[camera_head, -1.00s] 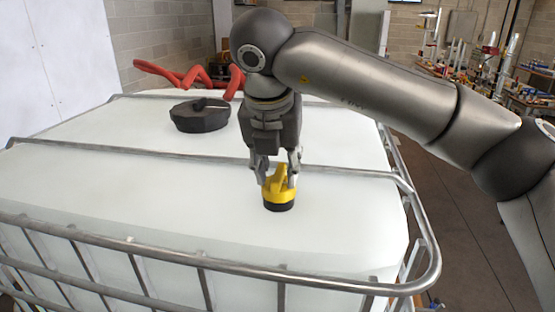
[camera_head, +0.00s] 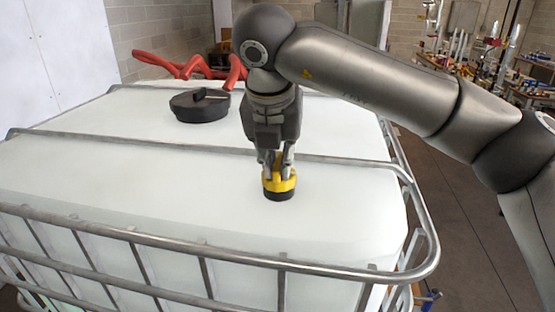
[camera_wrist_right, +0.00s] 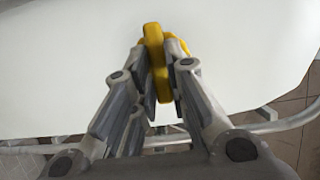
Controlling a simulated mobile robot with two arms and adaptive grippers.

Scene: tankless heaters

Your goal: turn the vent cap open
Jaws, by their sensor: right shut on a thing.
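The yellow vent cap (camera_head: 279,186) sits on a black base on top of the white tank (camera_head: 120,170). My right gripper (camera_head: 279,172) comes down from above and is shut on the cap's raised grip. In the right wrist view the yellow cap (camera_wrist_right: 155,50) stands between the two fingers of the right gripper (camera_wrist_right: 163,65), which press on both sides of its grip. The fingers hide part of the cap. My left gripper is not in view.
A larger black lid (camera_head: 200,105) lies on the tank further back left. A metal cage rail (camera_head: 200,258) runs around the tank's edges, and a bar crosses its top behind the cap. A red hose (camera_head: 190,68) lies at the back. Shelves with small items stand back right.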

